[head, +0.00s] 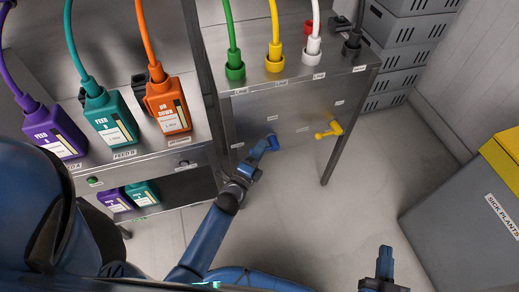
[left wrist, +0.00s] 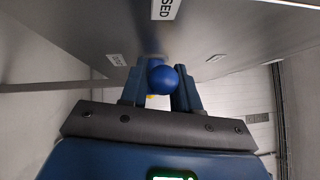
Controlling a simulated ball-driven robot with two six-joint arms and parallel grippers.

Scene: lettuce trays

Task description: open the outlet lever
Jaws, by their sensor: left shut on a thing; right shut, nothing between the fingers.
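A blue lever (head: 273,141) sticks out from the front panel of the metal bench. In the left wrist view its round blue knob (left wrist: 163,80) sits between the two fingers. My left gripper (head: 264,146) is shut on this knob. A label ending in "SED" (left wrist: 167,8) is on the panel above the knob. A yellow lever (head: 328,131) is on the same panel, further right. My right gripper (head: 385,262) is shut and empty, low in the head view, away from the bench.
Green (head: 235,68), yellow (head: 275,58) and white (head: 312,51) hose fittings stand on the bench top. Feed bottles, such as the orange one (head: 168,105), stand at left. A grey bin (head: 465,215) is at right. The floor (head: 370,180) between is clear.

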